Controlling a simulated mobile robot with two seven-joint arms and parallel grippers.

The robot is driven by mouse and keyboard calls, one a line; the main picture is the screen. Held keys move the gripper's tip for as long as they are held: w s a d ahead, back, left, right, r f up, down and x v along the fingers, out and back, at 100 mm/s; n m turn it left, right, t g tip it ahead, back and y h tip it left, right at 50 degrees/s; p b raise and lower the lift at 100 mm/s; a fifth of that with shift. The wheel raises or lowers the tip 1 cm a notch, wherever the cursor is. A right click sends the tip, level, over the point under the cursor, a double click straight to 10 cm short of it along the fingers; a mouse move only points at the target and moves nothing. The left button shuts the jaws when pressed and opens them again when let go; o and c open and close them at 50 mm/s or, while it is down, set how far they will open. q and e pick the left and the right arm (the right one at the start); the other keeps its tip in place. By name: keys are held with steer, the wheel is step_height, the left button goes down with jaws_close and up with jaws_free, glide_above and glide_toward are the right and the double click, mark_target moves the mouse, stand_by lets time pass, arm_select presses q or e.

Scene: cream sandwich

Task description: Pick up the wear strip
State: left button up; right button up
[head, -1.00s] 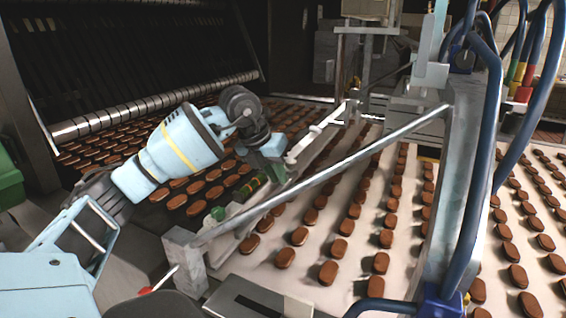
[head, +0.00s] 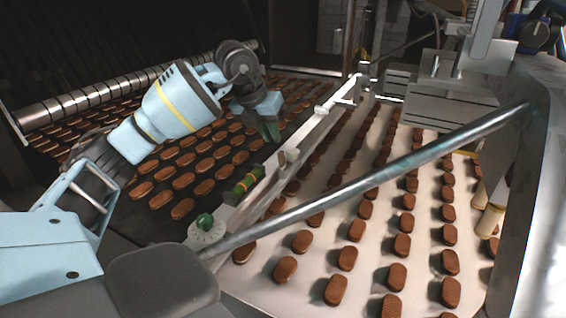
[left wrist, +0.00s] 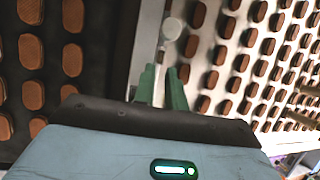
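A short dark green piece with yellow-orange bands (head: 245,184) lies along the pale rail between the two belts in the head view. It may be the wear strip; I cannot tell for sure. My left gripper (head: 271,131) hangs just beyond it, over the rail's dark-belt side, fingers pointing down. In the left wrist view its two green fingers (left wrist: 162,88) stand a little apart, with nothing seen held between them. My right gripper is not in view.
A dark belt (head: 160,229) and a pale belt (head: 320,270) carry rows of brown biscuits. A slanted metal bar (head: 380,180) crosses above the pale belt from a green knob (head: 205,220). A segmented roller (head: 90,97) lies at the back left.

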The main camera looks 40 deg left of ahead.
mark_target(281, 152)
arm_select(q)
steer(key=x, duration=0.2)
steer(key=shift+w+d+f, duration=0.1)
steer(key=shift+f, duration=0.15)
steer(key=shift+x, duration=2.55)
steer(key=shift+w, duration=0.1)
jaws_close()
steer(key=shift+r, duration=0.15)
